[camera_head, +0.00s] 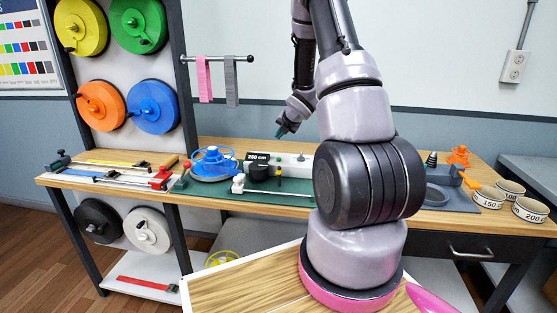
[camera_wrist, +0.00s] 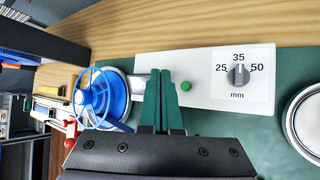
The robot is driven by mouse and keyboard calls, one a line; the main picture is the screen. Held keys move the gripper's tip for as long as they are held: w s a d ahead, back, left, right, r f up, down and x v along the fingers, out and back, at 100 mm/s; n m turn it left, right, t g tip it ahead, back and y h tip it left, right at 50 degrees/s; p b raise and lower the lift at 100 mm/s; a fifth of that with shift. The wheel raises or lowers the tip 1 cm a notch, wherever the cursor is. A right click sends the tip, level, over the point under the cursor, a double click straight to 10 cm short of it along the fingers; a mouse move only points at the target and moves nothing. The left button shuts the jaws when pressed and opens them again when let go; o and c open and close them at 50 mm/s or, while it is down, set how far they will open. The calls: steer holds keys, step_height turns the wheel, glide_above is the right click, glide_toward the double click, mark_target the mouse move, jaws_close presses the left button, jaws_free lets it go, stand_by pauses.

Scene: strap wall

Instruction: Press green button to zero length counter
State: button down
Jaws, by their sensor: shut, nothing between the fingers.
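The green button (camera_wrist: 185,86) is a small round knob on the white panel (camera_wrist: 212,62) in the wrist view. My gripper (camera_wrist: 160,74) is shut and empty, its green fingers together just left of the button in that view. I cannot tell its height above the panel. In the head view my gripper (camera_head: 280,134) hangs over the bench, above the white device. The length counter (camera_head: 257,156) is a black display reading 250 cm.
A dial (camera_wrist: 238,74) marked 25, 35 and 50 mm sits on the panel, right of the button. A blue reel (camera_wrist: 100,98) stands to the left. A silver-rimmed disc (camera_wrist: 304,122) is at the right. Rolls (camera_head: 530,209) stand at the bench's right end.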

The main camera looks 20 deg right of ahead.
steer(key=shift+f, duration=3.4)
steer(key=shift+f, duration=0.4)
steer(key=shift+f, duration=0.55)
steer(key=shift+r, duration=0.95)
steer(key=shift+r, duration=2.55)
